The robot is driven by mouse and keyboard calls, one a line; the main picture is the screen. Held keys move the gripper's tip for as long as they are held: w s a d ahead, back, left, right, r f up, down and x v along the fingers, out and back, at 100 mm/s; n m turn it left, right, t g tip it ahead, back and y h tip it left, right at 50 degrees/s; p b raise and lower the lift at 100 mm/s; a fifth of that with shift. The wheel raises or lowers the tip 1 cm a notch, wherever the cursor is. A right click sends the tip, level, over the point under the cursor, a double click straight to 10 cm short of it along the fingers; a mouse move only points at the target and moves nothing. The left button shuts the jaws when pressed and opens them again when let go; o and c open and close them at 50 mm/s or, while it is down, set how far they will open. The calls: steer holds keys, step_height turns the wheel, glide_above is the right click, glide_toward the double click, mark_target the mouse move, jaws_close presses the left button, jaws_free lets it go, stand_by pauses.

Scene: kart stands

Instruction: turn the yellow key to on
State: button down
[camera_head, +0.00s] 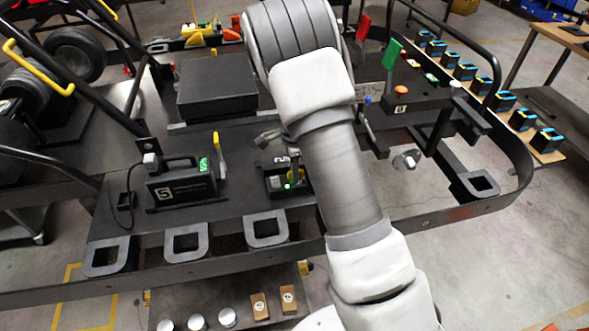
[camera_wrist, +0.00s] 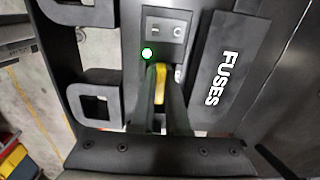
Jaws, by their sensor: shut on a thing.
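The yellow key (camera_wrist: 160,84) stands between the two dark fingers of my gripper (camera_wrist: 160,105) in the wrist view. The fingers are shut on it, one on each side, and hide its lower part. The key runs roughly up and down in that picture. A green light (camera_wrist: 147,54) glows just up and left of the key. Above it is a grey plate (camera_wrist: 165,27) with a dash mark and a round mark. In the head view, the small dark key box (camera_head: 273,183) with its green light (camera_head: 288,186) shows beside my arm, which hides part of it.
A dark panel marked FUSES (camera_wrist: 222,72) lies right of my gripper in the wrist view. A black box marked 5 (camera_head: 182,188) with a yellow lever (camera_head: 216,140) stands left of the key box. A red flag (camera_head: 363,27) and a green flag (camera_head: 392,53) rise at the right.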

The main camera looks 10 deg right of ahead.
steer(key=c, duration=0.8)
jaws_free()
steer(key=shift+c, duration=0.2)
step_height(320, 180, up, 18)
steer(key=s+r+n+t+y, duration=0.1)
steer(key=s+r+n+t, duration=0.1)
steer(key=s+r+n, duration=0.9)
steer(key=s+n+t+h, duration=0.1)
steer(key=s+n+t, duration=0.2)
steer(key=s, duration=1.3)
steer(key=n, duration=0.3)
steer(key=shift+s+d+n+t, duration=0.2)
steer(key=shift+n+t, duration=0.1)
steer(key=shift+n, duration=0.1)
